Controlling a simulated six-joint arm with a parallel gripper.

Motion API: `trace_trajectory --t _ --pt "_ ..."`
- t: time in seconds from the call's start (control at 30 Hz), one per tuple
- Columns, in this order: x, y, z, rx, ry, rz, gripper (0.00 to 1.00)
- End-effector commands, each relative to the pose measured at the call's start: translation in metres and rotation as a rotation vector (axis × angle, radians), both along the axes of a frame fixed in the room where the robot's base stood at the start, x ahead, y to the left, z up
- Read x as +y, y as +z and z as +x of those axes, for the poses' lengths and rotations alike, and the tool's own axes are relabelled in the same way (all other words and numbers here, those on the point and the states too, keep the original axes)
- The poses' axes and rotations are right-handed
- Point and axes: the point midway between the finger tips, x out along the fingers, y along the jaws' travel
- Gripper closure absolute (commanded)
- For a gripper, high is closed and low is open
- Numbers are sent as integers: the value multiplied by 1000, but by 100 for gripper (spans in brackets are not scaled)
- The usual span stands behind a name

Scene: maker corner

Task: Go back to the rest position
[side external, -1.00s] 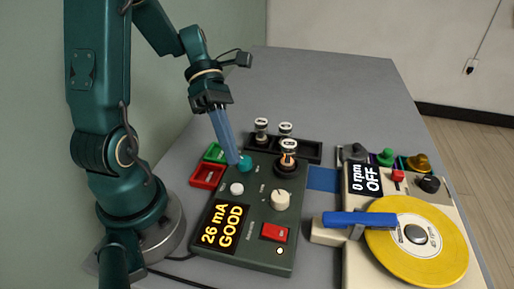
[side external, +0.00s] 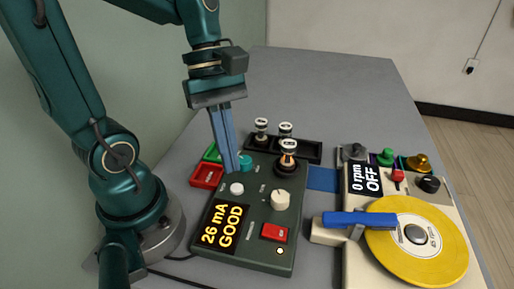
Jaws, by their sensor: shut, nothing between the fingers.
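My gripper (side external: 232,168) points down with its long blue fingers shut and nothing between them. The fingertips show just in front of the teal button (side external: 245,162) on the dark green tester (side external: 256,205) and partly cover it; I cannot tell whether they touch the tester. The tester's display (side external: 226,227) reads "26 mA GOOD". A glass tube (side external: 288,149) with an orange glow stands in the tester's socket.
A black tray (side external: 310,149) with two tubes stands behind the tester. Red (side external: 207,174) and green (side external: 211,153) bins sit at its left. A turntable (side external: 420,237) with a yellow disc, reading "0 rpm OFF", and a blue bar (side external: 359,218) are at right. The table's back is clear.

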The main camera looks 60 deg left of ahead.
Motion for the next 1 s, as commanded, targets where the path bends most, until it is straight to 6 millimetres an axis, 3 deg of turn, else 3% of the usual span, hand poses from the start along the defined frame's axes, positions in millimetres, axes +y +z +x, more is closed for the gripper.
trace_trajectory --t 0.3,0.5,0.7,1.0 --pt "-2 19 -12 -544 -859 384 100" --pt "10 25 -5 -694 -1253 593 100" --pt "15 25 0 -705 -1395 644 100" --pt "14 25 0 -705 -1402 642 100"
